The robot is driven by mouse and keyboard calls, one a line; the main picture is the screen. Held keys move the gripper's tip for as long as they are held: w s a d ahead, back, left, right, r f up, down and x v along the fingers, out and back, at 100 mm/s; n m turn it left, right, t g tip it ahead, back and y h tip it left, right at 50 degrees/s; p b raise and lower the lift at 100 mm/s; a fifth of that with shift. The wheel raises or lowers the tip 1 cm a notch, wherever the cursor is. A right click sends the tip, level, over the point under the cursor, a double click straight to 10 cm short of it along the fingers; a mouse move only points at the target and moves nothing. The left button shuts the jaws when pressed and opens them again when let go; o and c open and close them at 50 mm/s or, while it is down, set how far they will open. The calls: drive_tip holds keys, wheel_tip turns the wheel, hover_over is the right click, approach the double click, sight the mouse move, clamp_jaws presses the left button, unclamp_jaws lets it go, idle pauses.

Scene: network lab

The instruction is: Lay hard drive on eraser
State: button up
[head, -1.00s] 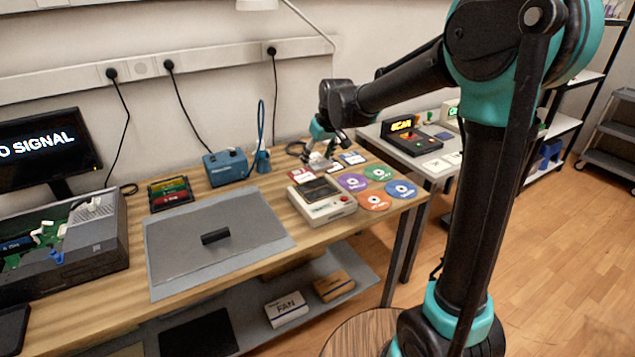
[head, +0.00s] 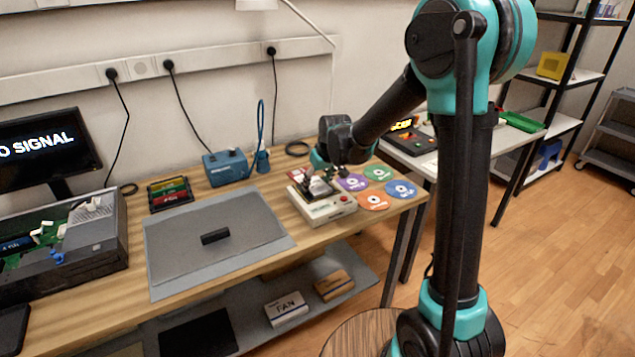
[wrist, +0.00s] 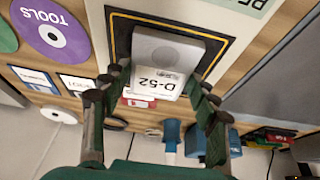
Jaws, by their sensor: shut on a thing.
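The hard drive is a pale grey slab (wrist: 160,48) with a white label reading D-52. My gripper (wrist: 158,74) is shut on it, with a finger at either side. The eraser is a cream box (head: 328,209) with a red button and a black, yellow-lined pad (wrist: 122,42), near the front right of the wooden bench. The drive is over the pad, within its border in the wrist view. I cannot tell whether it touches the pad. In the head view my gripper (head: 322,184) hides much of the pad and the drive.
Several coloured discs, including a purple one (head: 352,182), lie right of the eraser. A grey mat (head: 180,262) with a small black block (head: 215,237) lies to its left. A blue device (head: 226,167) stands behind. Cards lie near the eraser's back edge.

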drive_tip(key=shift+f, duration=0.1)
drive_tip(key=o, duration=1.3)
drive_tip(key=v, duration=1.2)
drive_tip(key=s+d+f+m+h, duration=0.1)
drive_tip(key=s+d+f+m, duration=0.1)
drive_tip(key=s+d+f, duration=0.2)
drive_tip(key=s+d+f+m, duration=0.2)
drive_tip(key=s+d+f, duration=0.3)
drive_tip(key=s+d, duration=0.6)
drive_tip(key=s+d+f+m+h, duration=0.1)
drive_tip(key=s+d+f+m, duration=0.1)
drive_tip(key=s+d+f, duration=0.3)
drive_tip(key=s+d, duration=0.2)
drive_tip(key=s, duration=0.1)
drive_tip(key=shift+d+m+h, duration=0.3)
drive_tip(key=shift+d+m, duration=0.1)
